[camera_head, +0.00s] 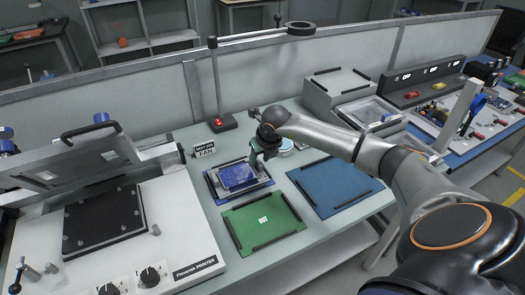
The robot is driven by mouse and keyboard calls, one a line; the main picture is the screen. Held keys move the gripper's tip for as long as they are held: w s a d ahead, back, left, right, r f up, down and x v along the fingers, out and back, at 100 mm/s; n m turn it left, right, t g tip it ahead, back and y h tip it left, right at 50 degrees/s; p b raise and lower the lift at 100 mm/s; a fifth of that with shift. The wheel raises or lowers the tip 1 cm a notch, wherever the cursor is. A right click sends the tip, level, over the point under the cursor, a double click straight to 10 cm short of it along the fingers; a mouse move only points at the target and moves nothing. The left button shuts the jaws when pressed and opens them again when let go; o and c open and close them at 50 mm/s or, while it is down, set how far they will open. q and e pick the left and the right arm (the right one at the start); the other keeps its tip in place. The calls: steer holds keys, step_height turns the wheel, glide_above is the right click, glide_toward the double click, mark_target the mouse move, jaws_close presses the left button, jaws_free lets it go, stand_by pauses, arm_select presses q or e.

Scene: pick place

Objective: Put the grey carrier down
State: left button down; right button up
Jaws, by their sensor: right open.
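The grey carrier (240,190) lies flat on the bench, behind the green mat, with a blue board (237,176) on it. A dark blue surface shows around its edges. My right gripper (260,166) is at the carrier's right side, pointing down, with its jaws open. It hides part of that edge, and I cannot tell whether the fingers touch the carrier. My left gripper is not in view.
The green mat (262,222) marked OUT and the blue mat (335,187), both with black rails, are empty. A printer (110,235) stands left. A black lamp stand (221,122) and a grey box (335,92) stand behind. A low partition runs along the back.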

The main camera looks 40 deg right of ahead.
steer(key=v, duration=1.1)
steer(key=shift+s+r+b, duration=0.2)
steer(key=shift+r+b, duration=0.1)
steer(key=shift+b, duration=0.1)
steer(key=shift+s, duration=0.1)
